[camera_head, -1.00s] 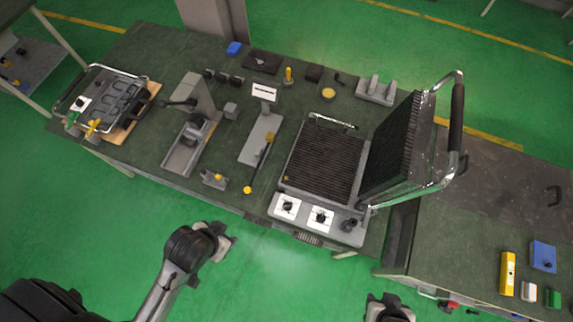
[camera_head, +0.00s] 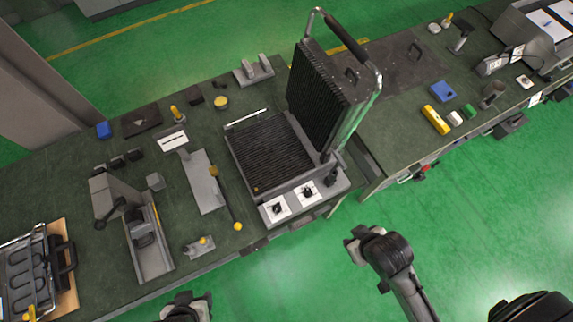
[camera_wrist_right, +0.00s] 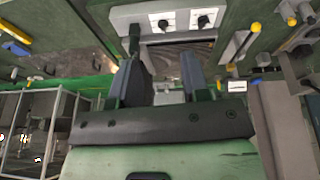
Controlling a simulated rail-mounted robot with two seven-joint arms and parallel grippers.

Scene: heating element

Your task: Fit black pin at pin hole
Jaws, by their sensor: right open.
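The grill (camera_head: 272,152) stands on the green bench with its ribbed lid (camera_head: 318,95) raised. Its front panel has two black knobs on white plates, one of them the right knob (camera_head: 307,193). A small black part (camera_head: 331,176) is at the panel's right end; I cannot tell whether it is the black pin. No pin hole can be made out. My right gripper (camera_head: 357,244) is in front of the bench, apart from the grill. In the right wrist view it is open (camera_wrist_right: 165,82), empty, facing the grill's front panel (camera_wrist_right: 168,22). My left gripper (camera_head: 190,306) is partly cut off at the bottom edge.
A grey press-like fixture (camera_head: 148,235) and a yellow-tipped rod (camera_head: 226,200) are left of the grill. On the right bench are a yellow block (camera_head: 436,119) and a blue block (camera_head: 443,91). Green floor is clear before the benches.

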